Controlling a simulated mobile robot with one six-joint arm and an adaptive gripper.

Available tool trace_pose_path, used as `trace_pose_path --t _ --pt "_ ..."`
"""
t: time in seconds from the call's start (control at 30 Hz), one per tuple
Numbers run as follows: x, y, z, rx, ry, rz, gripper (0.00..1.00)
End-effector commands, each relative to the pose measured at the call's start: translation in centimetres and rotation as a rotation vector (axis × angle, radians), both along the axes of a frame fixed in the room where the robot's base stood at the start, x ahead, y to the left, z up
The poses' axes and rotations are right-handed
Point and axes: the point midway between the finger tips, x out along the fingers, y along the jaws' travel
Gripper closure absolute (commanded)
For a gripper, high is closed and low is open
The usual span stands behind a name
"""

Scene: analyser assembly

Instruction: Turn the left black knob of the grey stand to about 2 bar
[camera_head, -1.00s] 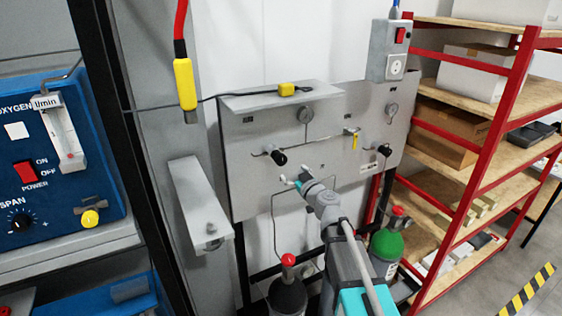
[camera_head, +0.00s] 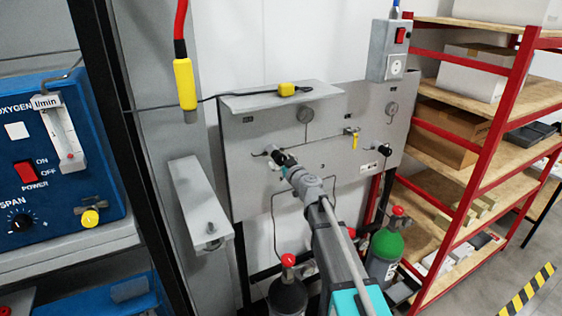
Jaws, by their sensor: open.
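The grey stand (camera_head: 245,180) is an upright panel in the middle of the view. The right black knob (camera_head: 385,150) is on the right part of the panel, below the right gauge (camera_head: 392,108).
A yellow-handled valve (camera_head: 353,138) sits between the knobs. A shelf with a yellow item (camera_head: 287,89) juts from the panel top. Gas cylinders (camera_head: 385,246) with red caps stand below. A grey bracket (camera_head: 195,195) is at left, a red rack (camera_head: 480,150) at right.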

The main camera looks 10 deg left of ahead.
Motion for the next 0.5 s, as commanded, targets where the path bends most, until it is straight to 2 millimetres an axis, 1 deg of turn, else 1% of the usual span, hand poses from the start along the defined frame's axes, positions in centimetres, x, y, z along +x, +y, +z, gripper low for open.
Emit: trace_pose_path --t 0.07,0.17,0.2,0.37,0.5 --pt "-0.01 -0.01 0.00 0.000 0.000 0.000 0.07" --pt "-0.01 -0.02 0.00 0.000 0.000 0.000 0.24" --pt "-0.01 -0.02 0.00 0.000 0.000 0.000 0.31" --pt "-0.01 -0.03 0.00 0.000 0.000 0.000 0.61" --pt "0.00 -0.03 0.00 0.000 0.000 0.000 0.87"
